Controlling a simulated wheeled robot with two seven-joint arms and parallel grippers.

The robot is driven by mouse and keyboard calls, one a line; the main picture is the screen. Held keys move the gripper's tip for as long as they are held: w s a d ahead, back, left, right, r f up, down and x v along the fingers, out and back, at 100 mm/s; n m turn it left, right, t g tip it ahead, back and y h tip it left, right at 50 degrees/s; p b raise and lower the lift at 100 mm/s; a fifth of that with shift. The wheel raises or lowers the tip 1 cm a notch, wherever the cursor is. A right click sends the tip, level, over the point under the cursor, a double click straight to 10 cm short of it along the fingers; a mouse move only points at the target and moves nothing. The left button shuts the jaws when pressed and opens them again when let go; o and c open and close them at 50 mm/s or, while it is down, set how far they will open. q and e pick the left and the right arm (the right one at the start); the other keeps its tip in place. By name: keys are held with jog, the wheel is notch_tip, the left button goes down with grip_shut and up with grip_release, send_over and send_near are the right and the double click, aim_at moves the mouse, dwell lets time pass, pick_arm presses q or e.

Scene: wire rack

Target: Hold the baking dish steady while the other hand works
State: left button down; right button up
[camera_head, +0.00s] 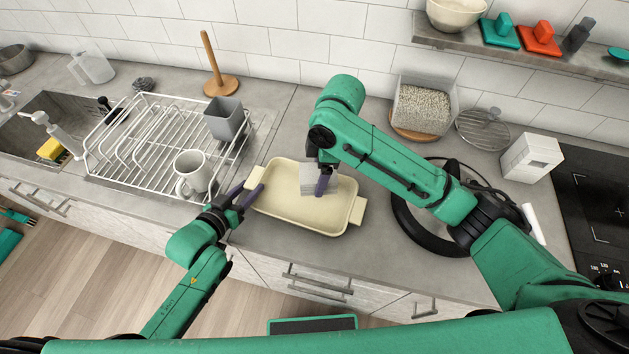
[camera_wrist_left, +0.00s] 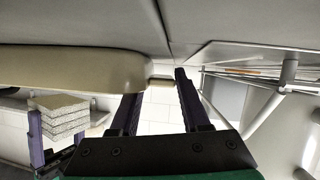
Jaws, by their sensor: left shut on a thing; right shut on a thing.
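My right gripper (camera_head: 320,182) points down over the middle of the dish and is shut on a pale grey, layered block (camera_head: 306,178). The block (camera_wrist_left: 58,116) looks speckled in the left wrist view. Whether it touches the dish floor is unclear.
The wire rack (camera_head: 140,143) with a white mug (camera_head: 191,175) and a grey cup (camera_head: 225,119) stands left of the dish. A black ring-shaped thing (camera_head: 405,215) lies to the right, partly behind my right arm. Counter in front of the dish is bare.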

pick_arm(q)
jog(key=shift+c, duration=1.5)
grip_release()
jog(key=v, duration=1.1)
jog(key=shift+s+a+r, duration=0.2)
jog(key=shift+s+r, duration=0.05)
jog(key=shift+s, duration=0.15)
